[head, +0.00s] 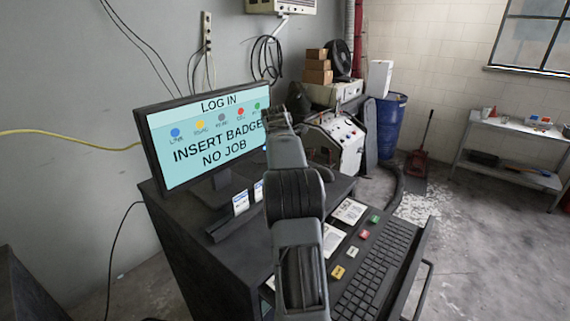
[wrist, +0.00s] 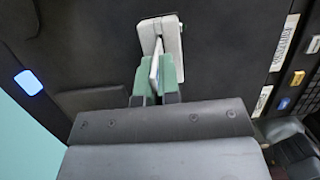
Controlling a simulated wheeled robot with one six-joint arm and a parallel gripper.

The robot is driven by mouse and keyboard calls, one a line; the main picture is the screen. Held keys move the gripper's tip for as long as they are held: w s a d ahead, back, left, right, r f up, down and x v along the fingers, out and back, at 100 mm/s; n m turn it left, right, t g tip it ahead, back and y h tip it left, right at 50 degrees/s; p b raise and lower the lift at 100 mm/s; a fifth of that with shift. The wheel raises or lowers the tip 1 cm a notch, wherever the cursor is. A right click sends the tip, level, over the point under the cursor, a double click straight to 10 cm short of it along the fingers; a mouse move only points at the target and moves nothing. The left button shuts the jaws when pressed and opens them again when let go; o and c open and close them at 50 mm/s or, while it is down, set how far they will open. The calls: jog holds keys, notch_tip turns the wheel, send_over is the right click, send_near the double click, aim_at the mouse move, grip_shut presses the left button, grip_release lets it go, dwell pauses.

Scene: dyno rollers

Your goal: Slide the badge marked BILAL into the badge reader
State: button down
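In the wrist view my gripper (wrist: 156,82) has two green-padded fingers close together on a thin white badge (wrist: 154,72), seen nearly edge-on. Its name cannot be read. Just beyond the fingertips is a pale grey slotted block (wrist: 163,30), which looks like the badge reader. The badge points towards it; I cannot tell whether its far edge is in the slot. In the head view my gripper (head: 277,117) is in front of the screen's right edge, and the badge and reader cannot be made out there. Two other badges (head: 241,203) stand in a dark rack (head: 224,229) below the screen.
The monitor (head: 208,140) reads LOG IN, INSERT BADGE, NO JOB. A keyboard (head: 376,262), coloured buttons (head: 338,271) and paper sheets (head: 349,211) lie on the console to the right of my arm. A small blue-lit patch (wrist: 28,83) shows left in the wrist view.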

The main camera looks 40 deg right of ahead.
jog(key=shift+f+b, duration=0.9)
jog(key=shift+f, duration=0.8)
jog(key=c, duration=1.4)
grip_release()
jog(key=shift+o, duration=0.7)
jog(key=shift+r, duration=0.2)
jog(key=p+v, duration=0.1)
jog(key=v, duration=1.2)
jog(key=shift+a+r, duration=0.15)
jog(key=shift+r, duration=0.15)
